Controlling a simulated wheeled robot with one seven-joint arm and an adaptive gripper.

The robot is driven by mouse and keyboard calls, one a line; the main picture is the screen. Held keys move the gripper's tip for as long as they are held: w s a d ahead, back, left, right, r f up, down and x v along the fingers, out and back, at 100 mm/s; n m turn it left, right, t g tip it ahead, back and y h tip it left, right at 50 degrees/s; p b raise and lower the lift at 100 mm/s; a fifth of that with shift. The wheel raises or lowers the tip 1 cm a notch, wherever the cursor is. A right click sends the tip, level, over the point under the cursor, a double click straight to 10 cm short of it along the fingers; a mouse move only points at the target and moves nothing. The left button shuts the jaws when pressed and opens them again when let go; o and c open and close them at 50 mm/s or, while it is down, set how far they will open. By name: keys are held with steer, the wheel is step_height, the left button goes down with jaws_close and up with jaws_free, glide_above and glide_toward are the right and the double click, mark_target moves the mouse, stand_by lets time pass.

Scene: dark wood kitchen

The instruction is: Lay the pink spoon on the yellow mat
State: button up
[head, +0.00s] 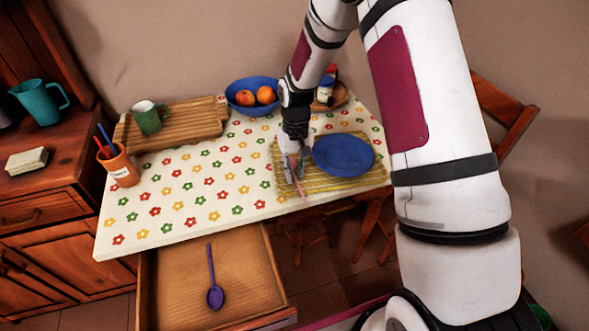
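The yellow mat (336,181) lies on the right part of the table and is striped. The pink spoon (302,188) shows as a thin pink strip at the mat's left part, its lower end toward the front edge. My gripper (295,179) points down over the left part of the mat, with its fingers at the spoon. The fingers hide part of the spoon. I cannot tell whether they are closed on it, or whether the spoon touches the mat.
A blue plate (343,155) covers the mat's right part. A green mug (147,118) is on a wooden board (190,126). An orange cup (121,170) holds utensils. An open drawer (172,292) below holds a purple spoon (214,296).

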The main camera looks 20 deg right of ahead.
steer(key=s+r+t, duration=0.1)
steer(key=s+r, duration=0.2)
steer(key=r, duration=0.8)
steer(key=s+r, duration=0.3)
steer(key=r, duration=0.9)
steer(key=s+r+t, duration=0.1)
steer(key=s+r, duration=0.2)
steer(key=s, duration=1)
steer(key=s+d+r+t, duration=0.1)
steer(key=s+r, duration=0.3)
steer(key=s, duration=0.9)
steer(key=shift+s+r+t, duration=0.15)
steer(key=shift+t, duration=0.25)
